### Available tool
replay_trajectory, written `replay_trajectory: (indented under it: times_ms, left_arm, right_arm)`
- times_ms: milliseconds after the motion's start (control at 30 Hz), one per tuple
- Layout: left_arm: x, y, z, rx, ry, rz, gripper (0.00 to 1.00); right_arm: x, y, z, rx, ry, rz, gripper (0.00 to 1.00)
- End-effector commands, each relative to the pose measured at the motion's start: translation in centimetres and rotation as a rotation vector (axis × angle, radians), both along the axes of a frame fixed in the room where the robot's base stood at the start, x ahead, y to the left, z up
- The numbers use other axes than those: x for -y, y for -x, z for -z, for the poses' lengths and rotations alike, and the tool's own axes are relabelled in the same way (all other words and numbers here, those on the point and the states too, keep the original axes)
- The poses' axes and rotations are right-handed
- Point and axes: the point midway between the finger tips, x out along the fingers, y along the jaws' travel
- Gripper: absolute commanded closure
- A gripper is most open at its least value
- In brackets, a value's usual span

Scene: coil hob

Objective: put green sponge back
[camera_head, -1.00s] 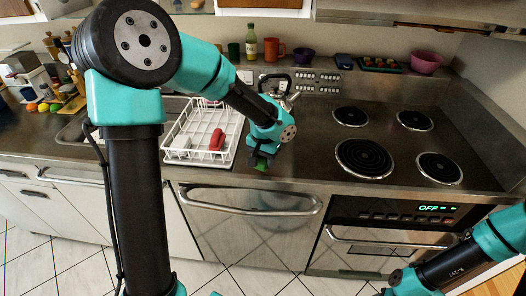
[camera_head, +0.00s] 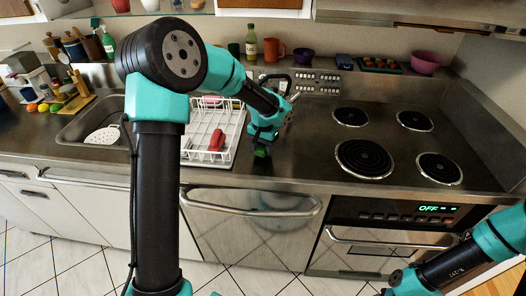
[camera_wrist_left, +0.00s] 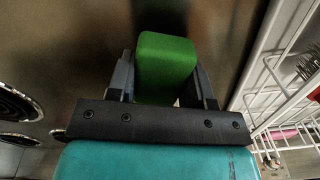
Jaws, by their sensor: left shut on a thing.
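My left gripper (camera_head: 262,138) is shut on the green sponge (camera_head: 261,151), just right of the white dish rack. In the left wrist view the green sponge (camera_wrist_left: 167,62) is a rounded block between the two dark jaws (camera_wrist_left: 165,82), sticking out beyond them. The dark metal counter (camera_wrist_left: 85,45) is beneath it; whether the sponge touches the counter I cannot tell. The right arm comes in at the lower right of the head view, but its gripper does not show.
The dish rack (camera_head: 231,152) holds a red item (camera_head: 217,140). A kettle (camera_head: 278,83) stands behind my left gripper, partly hidden. The coil hob (camera_head: 402,188) is to the right. Bare counter lies between rack and hob.

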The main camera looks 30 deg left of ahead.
Motion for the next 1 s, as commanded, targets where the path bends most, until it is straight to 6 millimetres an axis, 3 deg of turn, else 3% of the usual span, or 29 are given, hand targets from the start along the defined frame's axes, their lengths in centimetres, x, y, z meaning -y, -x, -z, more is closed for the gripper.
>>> replay_trajectory:
  times_ms: [167,567,600,867,1000]
  left_arm:
    - [0.0,0.0,2.0,0.0,0.0,0.001,0.75]
    - [0.0,0.0,2.4,0.0,0.0,0.0,0.75]
    - [0.0,0.0,2.5,0.0,0.0,0.0,0.52]
    - [0.0,0.0,2.4,0.0,0.0,0.0,0.28]
    - [0.0,0.0,2.4,0.001,0.0,0.0,0.28]
  right_arm:
    - [0.0,0.0,0.0,0.0,0.0,0.0,0.57]
    - [0.0,0.0,0.0,0.0,0.0,0.0,0.57]
    - [0.0,0.0,0.0,0.0,0.0,0.0,0.57]
    - [0.0,0.0,0.0,0.0,0.0,0.0,0.57]
    - [0.0,0.0,0.0,0.0,0.0,0.0,0.57]
